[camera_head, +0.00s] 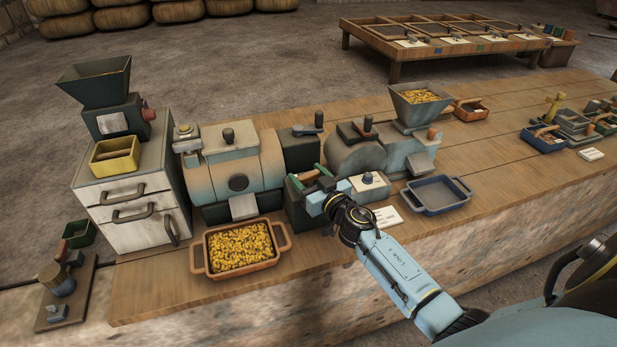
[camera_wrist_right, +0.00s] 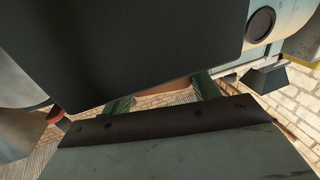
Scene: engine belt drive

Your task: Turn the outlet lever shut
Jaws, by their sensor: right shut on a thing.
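My right gripper (camera_head: 318,181) reaches in front of the dark green box (camera_head: 298,207) between the two machines. It is shut on a reddish-brown handle (camera_head: 308,176), which looks like the outlet lever. The right wrist view shows the brown handle (camera_wrist_right: 160,92) between the two green fingertips of my right gripper (camera_wrist_right: 163,97). A large dark panel hides much of that view, and the lever's pivot and exact angle cannot be made out. My left gripper is not in view.
A tray of yellow grain (camera_head: 204,262) stands below the rounded machine (camera_head: 226,170). An empty blue tray (camera_head: 437,208) and a white card (camera_head: 386,217) lie near my right arm. A hopper machine (camera_head: 400,150) stands behind them.

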